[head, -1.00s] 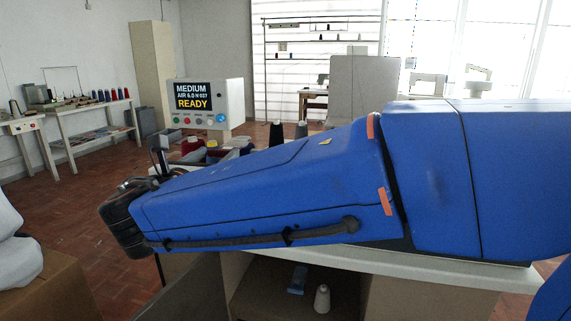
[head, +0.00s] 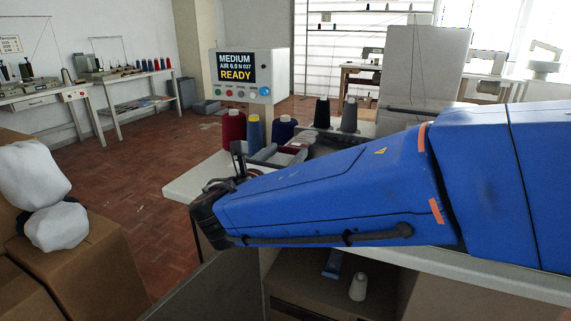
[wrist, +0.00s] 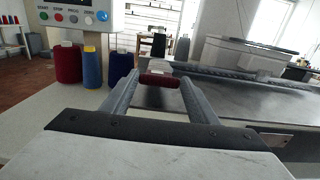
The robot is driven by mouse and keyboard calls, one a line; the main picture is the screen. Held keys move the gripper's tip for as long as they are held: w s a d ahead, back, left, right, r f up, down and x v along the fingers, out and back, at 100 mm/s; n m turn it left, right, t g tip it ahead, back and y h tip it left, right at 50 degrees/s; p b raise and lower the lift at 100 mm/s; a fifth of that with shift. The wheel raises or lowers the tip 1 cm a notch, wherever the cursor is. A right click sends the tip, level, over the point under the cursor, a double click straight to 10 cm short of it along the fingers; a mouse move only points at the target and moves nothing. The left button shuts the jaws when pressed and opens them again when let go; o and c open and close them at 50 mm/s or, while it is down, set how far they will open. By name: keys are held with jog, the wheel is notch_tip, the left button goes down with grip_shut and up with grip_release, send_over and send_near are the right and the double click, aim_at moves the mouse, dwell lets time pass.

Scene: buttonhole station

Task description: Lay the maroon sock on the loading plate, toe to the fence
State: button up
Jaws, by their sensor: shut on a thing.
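My gripper (wrist: 157,84) reaches over the worktop in the wrist view, its two grey fingers shut on the maroon sock (wrist: 158,79). The sock shows as a small maroon roll between the fingertips; most of its length and its toe cannot be made out. In the head view the maroon sock (head: 292,150) is a small patch by the fingertips, partly hidden behind my blue arm. A dark grey flat metal surface, seemingly the loading plate (wrist: 235,97), lies right of and beyond the fingers. A long dark ribbed bar (wrist: 245,76) runs along its far side; whether this is the fence is unclear.
Maroon (wrist: 67,64), blue (wrist: 92,67) and navy (wrist: 121,65) thread cones stand left of the fingers. Behind them is a control box (head: 250,80) reading "READY". Black (head: 322,113) and grey (head: 349,115) cones stand farther right. The worktop's left corner (head: 190,182) is bare.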

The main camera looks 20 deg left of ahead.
jog(key=shift+f, duration=1.3)
jog(key=o, duration=1)
jog(key=shift+f, duration=0.1)
jog(key=s, duration=0.8)
jog(key=s+a, duration=0.1)
jog(key=s, duration=0.3)
